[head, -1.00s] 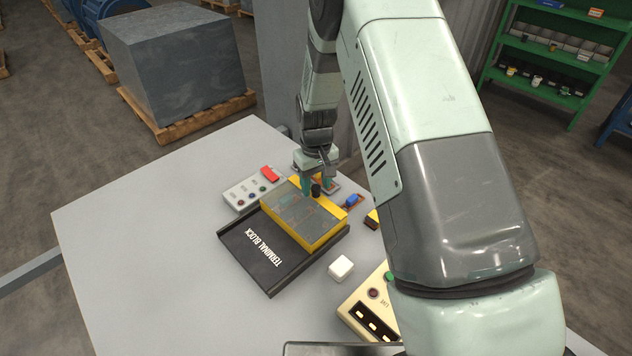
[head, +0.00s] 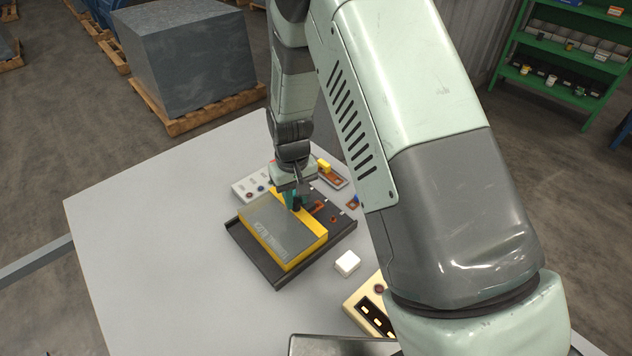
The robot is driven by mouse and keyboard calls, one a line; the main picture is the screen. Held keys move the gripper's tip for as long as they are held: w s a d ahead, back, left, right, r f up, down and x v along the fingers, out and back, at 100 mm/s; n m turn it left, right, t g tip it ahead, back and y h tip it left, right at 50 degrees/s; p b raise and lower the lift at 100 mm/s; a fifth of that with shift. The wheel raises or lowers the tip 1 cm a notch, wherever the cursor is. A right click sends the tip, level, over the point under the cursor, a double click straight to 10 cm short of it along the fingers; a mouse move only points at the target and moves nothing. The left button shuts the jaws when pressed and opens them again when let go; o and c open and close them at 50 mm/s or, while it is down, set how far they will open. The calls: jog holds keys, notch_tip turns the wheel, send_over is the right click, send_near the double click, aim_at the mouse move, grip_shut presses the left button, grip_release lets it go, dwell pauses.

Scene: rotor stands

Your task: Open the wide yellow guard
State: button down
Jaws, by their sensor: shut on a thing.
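The wide yellow guard (head: 304,253), a yellow frame with a see-through grey top, sits on the black terminal block base (head: 264,272). It lies toward the base's left side, with the block's lettering showing dimly through the top. To its right, a strip of the dark base is uncovered, with small orange-brown parts (head: 316,207). My gripper (head: 294,204) points down at the guard's back edge and is shut on its dark knob. The fingers partly hide the knob.
A pale control box (head: 248,187) stands behind the base. A white cube (head: 347,262) and a cream switch box (head: 367,306) are at the front right. Small parts lie at the back right, partly behind my arm. The grey table's left side is clear.

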aim_at(287, 216)
jog(key=shift+s+a, duration=1)
jog(key=shift+a, duration=0.05)
jog(key=c, duration=0.9)
grip_release()
notch_tip(287, 216, up, 11)
jog(key=shift+f, duration=0.1)
